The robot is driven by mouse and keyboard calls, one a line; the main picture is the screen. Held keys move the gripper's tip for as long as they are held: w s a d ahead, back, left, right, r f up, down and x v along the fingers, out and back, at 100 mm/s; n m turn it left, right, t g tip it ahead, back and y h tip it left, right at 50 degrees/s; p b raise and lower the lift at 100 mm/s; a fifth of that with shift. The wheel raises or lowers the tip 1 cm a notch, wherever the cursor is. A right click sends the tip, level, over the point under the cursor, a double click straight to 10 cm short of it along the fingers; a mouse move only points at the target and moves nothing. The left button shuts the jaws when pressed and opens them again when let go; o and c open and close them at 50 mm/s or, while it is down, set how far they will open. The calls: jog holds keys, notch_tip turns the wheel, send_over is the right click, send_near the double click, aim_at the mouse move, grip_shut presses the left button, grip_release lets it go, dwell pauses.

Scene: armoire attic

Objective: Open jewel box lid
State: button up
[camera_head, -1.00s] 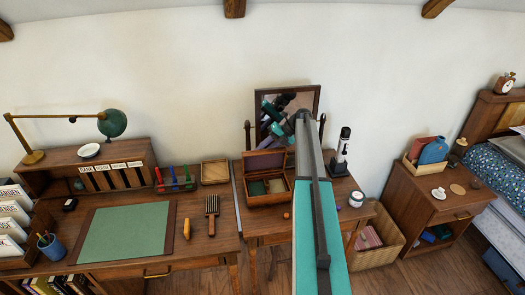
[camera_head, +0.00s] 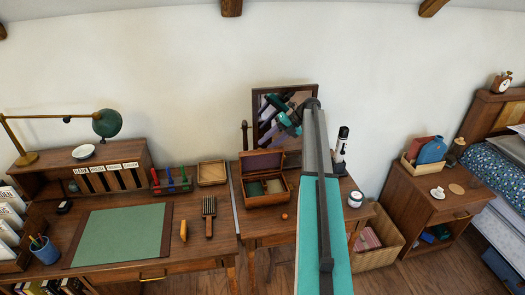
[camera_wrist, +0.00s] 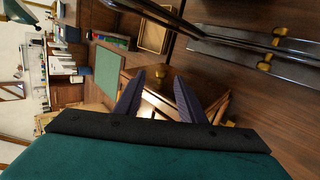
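The jewel box (camera_head: 266,199) is a brown wooden box on the dressing table in the head view. Its lid (camera_head: 262,163) stands raised at the back and shows a purple lining. Green and tan compartments show inside the box. My arm reaches up to the right of the box, with its end in front of the mirror. In the wrist view my gripper (camera_wrist: 159,78) has two dark purple fingers spread apart, with nothing held between them. Beyond them is a wooden piece with a brass knob (camera_wrist: 160,73); I cannot tell whether it is part of the box.
The mirror (camera_head: 316,92) stands behind the box, with reflections in it. A black-and-white bottle (camera_head: 341,145) and a small jar (camera_head: 355,199) stand right of my arm. A small orange ball (camera_head: 285,217) lies before the box. A brush (camera_head: 209,216) lies on the left desk.

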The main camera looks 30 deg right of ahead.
jog(key=b+v, duration=0.1)
jog(key=v, duration=0.6)
jog(key=shift+d+r+b, duration=0.15)
jog(key=shift+b, duration=0.25)
jog(key=shift+s, duration=0.15)
